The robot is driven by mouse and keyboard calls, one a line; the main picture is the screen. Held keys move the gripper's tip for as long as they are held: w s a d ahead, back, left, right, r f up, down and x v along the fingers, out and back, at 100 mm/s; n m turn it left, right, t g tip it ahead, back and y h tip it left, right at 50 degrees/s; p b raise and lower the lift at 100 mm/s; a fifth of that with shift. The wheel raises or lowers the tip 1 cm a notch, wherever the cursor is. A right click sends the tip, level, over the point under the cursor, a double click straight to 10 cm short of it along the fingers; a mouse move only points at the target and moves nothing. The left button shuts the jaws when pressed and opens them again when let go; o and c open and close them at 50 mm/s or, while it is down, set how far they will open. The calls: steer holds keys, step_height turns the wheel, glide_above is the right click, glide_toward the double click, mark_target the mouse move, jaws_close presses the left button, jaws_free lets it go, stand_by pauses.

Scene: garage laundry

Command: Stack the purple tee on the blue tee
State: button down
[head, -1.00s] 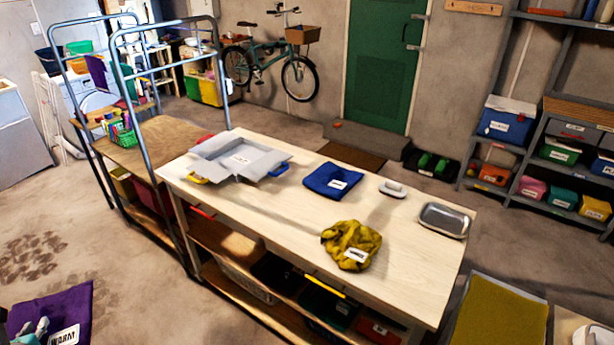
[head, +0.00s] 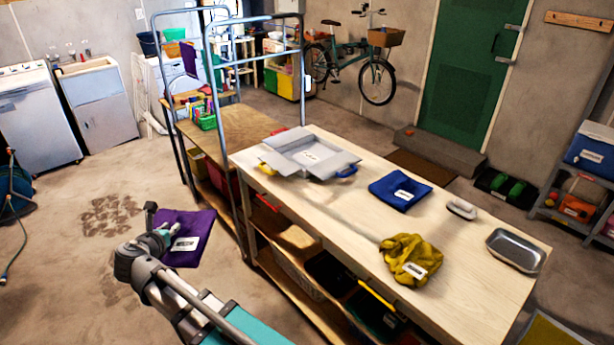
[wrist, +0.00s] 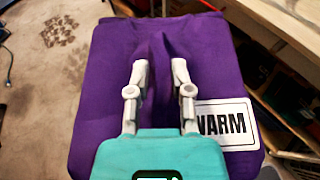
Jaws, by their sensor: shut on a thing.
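The purple tee (head: 186,240), folded flat with a white label reading "WARM", hangs from my gripper (head: 150,232) to the left of the table, over the floor. In the wrist view the purple tee (wrist: 165,50) fills the middle, and the two fingers of my gripper (wrist: 158,72) are closed on a pinched fold of it. The blue tee (head: 385,188), folded with a white label, lies on the pale wooden table (head: 330,215), near its far edge. My gripper is well apart from it.
On the table, a grey folding box (head: 310,153) lies left of the blue tee. A crumpled yellow cloth (head: 405,255), a small white-handled item (head: 462,208) and a metal tray (head: 516,250) lie to its right.

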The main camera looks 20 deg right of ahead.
steer(key=w+d+r+m+g+h+p, duration=0.15)
steer(key=w+d, duration=0.35)
steer(key=d, duration=0.7)
steer(key=w+d+m+g+h, duration=0.15)
steer(key=w+d, duration=0.25)
steer(key=d, duration=0.7)
steer(key=w+d+r+m+h+p, duration=0.15)
steer(key=w+d, duration=0.35)
steer(key=d, duration=0.7)
steer(key=s+d+m+g+h, duration=0.2)
steer(key=d, duration=1.6)
steer(key=s+d+r+m+g+h+p, duration=0.1)
steer(key=s+d+m+g, duration=0.1)
steer(key=d, duration=1.6)
steer(key=shift+s+r+m+g+h, duration=0.25)
steer(key=shift+m+g+h, duration=0.1)
steer(key=shift+m, duration=0.3)
steer(key=f+b+x, duration=0.1)
steer(key=b+x, duration=0.3)
steer(key=x, duration=0.3)
steer(key=a+f+b+x, duration=0.1)
steer(key=b+x, duration=0.3)
steer(key=x, duration=0.4)
steer(key=shift+w+f+b, duration=0.4)
steer(key=shift+f, duration=0.25)
